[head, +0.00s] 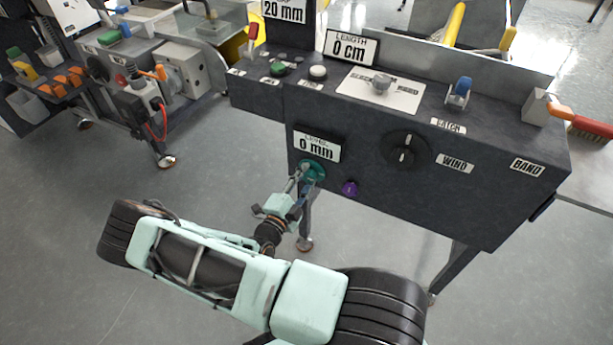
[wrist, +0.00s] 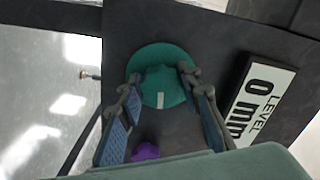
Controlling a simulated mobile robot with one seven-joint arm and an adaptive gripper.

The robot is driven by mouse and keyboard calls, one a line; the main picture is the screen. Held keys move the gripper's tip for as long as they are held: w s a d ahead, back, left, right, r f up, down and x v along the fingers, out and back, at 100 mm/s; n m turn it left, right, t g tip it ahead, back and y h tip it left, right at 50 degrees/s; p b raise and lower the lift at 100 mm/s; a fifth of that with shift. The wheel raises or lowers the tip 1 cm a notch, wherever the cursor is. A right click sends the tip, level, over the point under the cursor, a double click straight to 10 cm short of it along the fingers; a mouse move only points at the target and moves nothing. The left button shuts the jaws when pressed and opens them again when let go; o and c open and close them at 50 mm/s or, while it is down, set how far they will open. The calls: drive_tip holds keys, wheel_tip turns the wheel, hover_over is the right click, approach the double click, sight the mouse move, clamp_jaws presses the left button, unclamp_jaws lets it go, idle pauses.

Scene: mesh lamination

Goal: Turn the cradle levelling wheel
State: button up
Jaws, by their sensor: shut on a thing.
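The levelling wheel is a teal round knob (head: 314,171) on the front panel of the dark console, just under a sign reading LEVEL 0 mm (head: 317,146). In the wrist view the wheel (wrist: 160,62) has a raised middle with a pale mark (wrist: 163,101). My gripper (head: 303,182) reaches the wheel from the front left. In the wrist view its two fingers (wrist: 158,82) lie on either side of the raised middle, shut on it. The level sign (wrist: 262,100) shows sideways at the right there. The fingers hide part of the wheel.
A purple knob (head: 349,188) sits close to the right of the wheel; it also shows in the wrist view (wrist: 146,151). A black WIND dial (head: 405,149) is further right. A blue latch lever (head: 459,92) stands on top. Open floor lies left.

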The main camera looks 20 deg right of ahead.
idle(0.4)
drive_tip(key=o, duration=1.2)
drive_tip(key=shift+c, duration=0.2)
drive_tip(key=shift+a, duration=0.1)
drive_tip(key=v, duration=1.2)
